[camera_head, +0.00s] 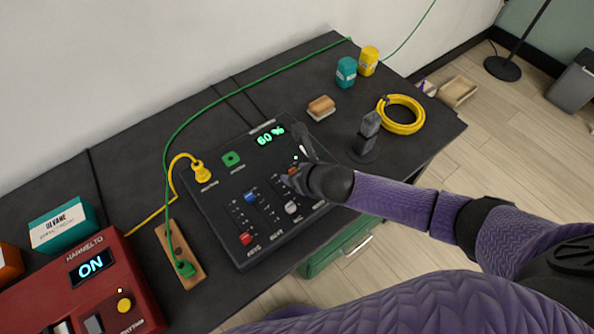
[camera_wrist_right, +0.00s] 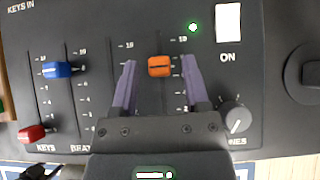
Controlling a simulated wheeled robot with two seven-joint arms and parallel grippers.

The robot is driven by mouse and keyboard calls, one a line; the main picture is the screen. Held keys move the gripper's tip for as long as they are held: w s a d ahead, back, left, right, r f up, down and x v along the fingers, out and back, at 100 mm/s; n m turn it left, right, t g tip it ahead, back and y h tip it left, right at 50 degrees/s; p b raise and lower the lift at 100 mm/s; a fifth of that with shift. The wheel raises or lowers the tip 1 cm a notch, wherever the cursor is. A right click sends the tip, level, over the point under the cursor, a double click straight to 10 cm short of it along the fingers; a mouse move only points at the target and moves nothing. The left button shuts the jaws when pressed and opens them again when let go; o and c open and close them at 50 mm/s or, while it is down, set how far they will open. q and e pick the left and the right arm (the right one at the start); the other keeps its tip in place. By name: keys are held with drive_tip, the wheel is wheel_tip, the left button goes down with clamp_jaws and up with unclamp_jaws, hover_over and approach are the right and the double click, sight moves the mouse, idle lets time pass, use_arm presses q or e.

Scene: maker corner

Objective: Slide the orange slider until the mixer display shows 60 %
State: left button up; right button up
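The mixer (camera_head: 222,207) is a dark panel on the table, and its green display (camera_head: 270,136) reads 60 %. The orange slider (camera_wrist_right: 160,67) sits high in its slot in the right wrist view; in the head view only a bit of orange (camera_head: 293,171) shows beside my gripper. My right gripper (camera_head: 302,163) is over the mixer. In the wrist view its two purple fingers (camera_wrist_right: 158,61) stand apart on either side of the orange slider, with visible gaps. My left gripper is not in view.
Blue (camera_wrist_right: 56,70), red (camera_wrist_right: 31,133) and white (camera_head: 291,207) sliders are nearby, with a knob (camera_wrist_right: 236,117) to the right. A microphone (camera_head: 367,137), yellow cable coil (camera_head: 401,114) and sponge (camera_head: 321,107) lie beyond. A green cable crosses the table left of the mixer.

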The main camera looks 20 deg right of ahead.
drive_tip(key=p+v, duration=0.5)
drive_tip(key=v, duration=0.4)
drive_tip(key=shift+r, duration=0.15)
drive_tip(key=shift+s+d+r, duration=0.15)
drive_tip(key=shift+s+r, duration=0.05)
drive_tip(key=shift+s, duration=0.1)
